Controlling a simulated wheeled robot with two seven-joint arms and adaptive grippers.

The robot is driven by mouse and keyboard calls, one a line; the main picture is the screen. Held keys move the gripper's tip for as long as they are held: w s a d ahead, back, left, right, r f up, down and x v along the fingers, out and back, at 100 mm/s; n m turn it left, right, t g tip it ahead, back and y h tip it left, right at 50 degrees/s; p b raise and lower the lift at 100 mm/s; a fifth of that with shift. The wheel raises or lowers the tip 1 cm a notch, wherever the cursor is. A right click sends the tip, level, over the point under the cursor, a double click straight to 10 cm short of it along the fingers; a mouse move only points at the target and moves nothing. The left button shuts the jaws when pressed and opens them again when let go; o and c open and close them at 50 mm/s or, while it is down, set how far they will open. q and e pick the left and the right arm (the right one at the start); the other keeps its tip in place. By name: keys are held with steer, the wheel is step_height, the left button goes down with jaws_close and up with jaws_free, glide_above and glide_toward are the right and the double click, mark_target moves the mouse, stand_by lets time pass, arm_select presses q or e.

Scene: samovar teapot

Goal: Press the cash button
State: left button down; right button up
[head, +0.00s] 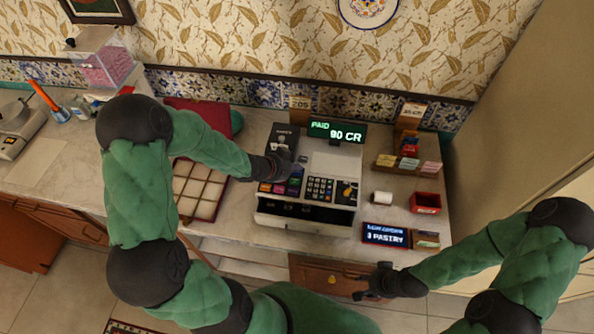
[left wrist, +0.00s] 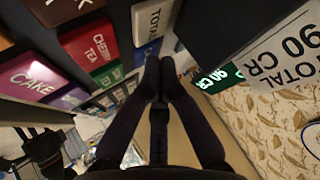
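The cash register (head: 335,165) stands on the counter, and its green display (head: 337,132) reads PAID 90 CR. Its drawer (head: 303,218) at the front appears open. Coloured keys (head: 283,187) lie on the left and a dark number pad (head: 320,189) in the middle. I cannot make out which key is the cash button. My left gripper (head: 283,168) is over the register's left part.
A tray with a grid of compartments (head: 196,190) lies left of the register. A paper roll (head: 382,198), a red box (head: 425,203) and a small sign reading PASTRY (head: 385,234) are on the right. A wall panel (head: 510,130) borders the counter's right end.

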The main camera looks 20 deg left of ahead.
arm_select(q)
steer(key=shift+r, duration=0.1)
steer(key=shift+r+p, duration=0.7)
step_height(320, 180, up, 5)
steer(key=p, duration=0.4)
steer(key=shift+p, duration=0.35)
stand_by(0.5)
